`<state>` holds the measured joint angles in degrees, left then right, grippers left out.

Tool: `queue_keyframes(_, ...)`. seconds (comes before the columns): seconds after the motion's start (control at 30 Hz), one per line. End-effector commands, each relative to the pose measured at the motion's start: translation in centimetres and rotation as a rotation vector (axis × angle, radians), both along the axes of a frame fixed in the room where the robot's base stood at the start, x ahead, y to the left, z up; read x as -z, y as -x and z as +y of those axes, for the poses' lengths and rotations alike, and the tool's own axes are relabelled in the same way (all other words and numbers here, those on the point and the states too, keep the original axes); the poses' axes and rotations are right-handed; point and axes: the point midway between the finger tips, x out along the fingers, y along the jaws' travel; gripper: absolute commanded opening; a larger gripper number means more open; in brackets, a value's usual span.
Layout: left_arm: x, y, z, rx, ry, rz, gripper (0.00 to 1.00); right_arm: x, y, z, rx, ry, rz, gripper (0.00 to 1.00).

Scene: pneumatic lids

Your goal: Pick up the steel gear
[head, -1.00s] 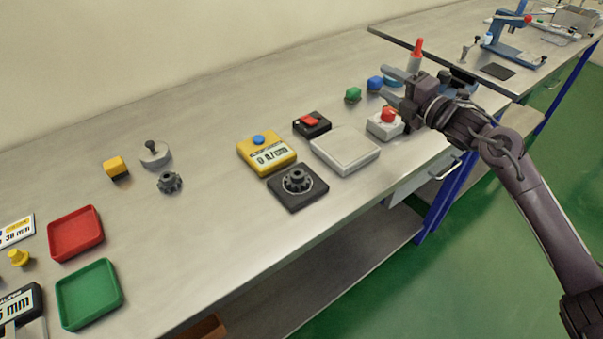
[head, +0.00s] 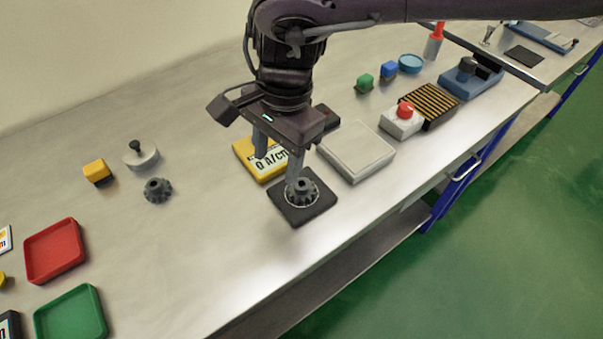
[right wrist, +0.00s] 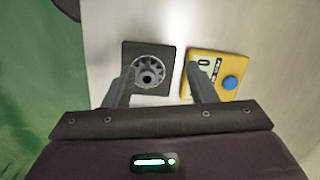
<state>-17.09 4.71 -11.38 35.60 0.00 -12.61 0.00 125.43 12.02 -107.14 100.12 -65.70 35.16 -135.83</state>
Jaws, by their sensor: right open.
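My right gripper (head: 277,165) is open and points down above the pad and the yellow meter. My left gripper is out of view.
The yellow meter (right wrist: 208,79) is close beside the pad. A pale square plate (head: 357,151) and a red-button box (head: 401,121) stand to the right. A knobbed weight (head: 141,157), yellow block (head: 96,171), red tray (head: 54,250) and green tray (head: 71,318) are left. Bare bench lies between.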

Motion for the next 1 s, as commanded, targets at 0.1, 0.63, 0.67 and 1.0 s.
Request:
queue_keyframes(0.1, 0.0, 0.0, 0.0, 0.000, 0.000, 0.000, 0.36, -0.2, -0.6, -2.5, -0.040, 0.098, -0.040, 0.52)
queue_keyframes(0.63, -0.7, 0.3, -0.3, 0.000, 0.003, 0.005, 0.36, 5.0, -0.8, -3.8, -0.052, 0.134, -0.047, 0.52)
queue_keyframes(0.67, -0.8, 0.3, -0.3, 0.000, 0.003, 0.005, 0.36, 5.4, -0.7, -3.8, -0.053, 0.133, -0.046, 0.52)
queue_keyframes(1.0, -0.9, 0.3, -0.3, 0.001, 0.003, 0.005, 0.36, 7.5, -0.8, -3.8, -0.052, 0.131, -0.051, 0.52)
